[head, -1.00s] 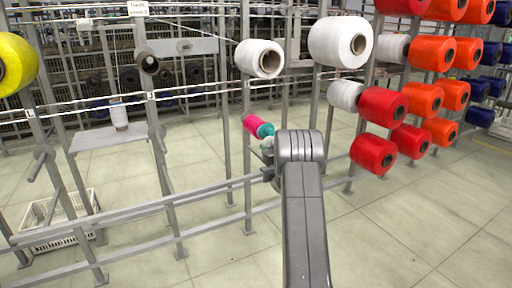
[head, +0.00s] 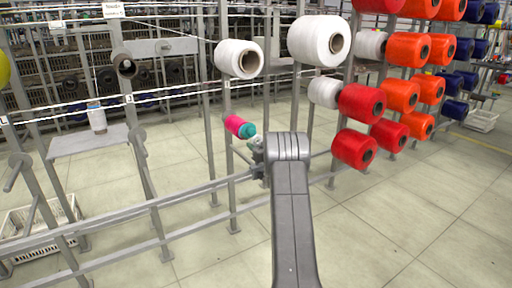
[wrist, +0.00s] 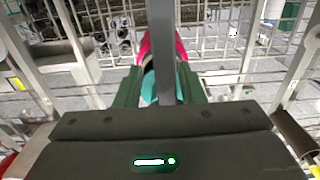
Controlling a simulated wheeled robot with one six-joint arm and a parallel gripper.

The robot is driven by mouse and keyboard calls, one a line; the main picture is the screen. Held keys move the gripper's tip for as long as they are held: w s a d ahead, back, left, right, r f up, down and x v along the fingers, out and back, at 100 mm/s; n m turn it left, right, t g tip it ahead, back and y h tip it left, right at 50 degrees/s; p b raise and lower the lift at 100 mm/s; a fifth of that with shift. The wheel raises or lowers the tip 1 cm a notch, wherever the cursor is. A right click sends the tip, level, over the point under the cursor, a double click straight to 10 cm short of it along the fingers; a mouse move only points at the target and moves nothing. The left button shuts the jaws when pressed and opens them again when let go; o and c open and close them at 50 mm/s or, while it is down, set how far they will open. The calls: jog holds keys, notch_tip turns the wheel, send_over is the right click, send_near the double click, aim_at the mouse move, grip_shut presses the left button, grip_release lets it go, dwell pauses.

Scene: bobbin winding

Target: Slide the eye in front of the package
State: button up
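The package, a pink cone with a teal end (head: 236,126), sits at the middle of the head view beside a grey upright post, with its teal end toward my gripper (head: 256,146). In the wrist view the package (wrist: 146,46) lies beyond a grey vertical post (wrist: 167,60), which hides its middle. My gripper's two green fingers (wrist: 164,92) stand apart, either side of the post and the teal end. I see no grip on either, and contact cannot be told. The eye cannot be made out for sure; small pale parts by the fingers are too small to read.
White cones (head: 320,42), red cones (head: 361,103) and orange cones (head: 402,96) hang on the creel to the right. Low grey rails (head: 150,205) run along the left. A white crate (head: 40,228) stands on the floor. The floor at the right front is clear.

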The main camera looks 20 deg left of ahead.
jog(key=shift+r, duration=0.25)
jog(key=p+v, duration=0.2)
jog(key=v, duration=1.1)
jog(key=shift+s+d+f, duration=0.25)
jog(key=shift+s, duration=0.05)
jog(key=b+x, duration=0.2)
jog(key=x, duration=1.1)
jog(key=shift+w+a, duration=0.15)
jog(key=shift+a, duration=0.2)
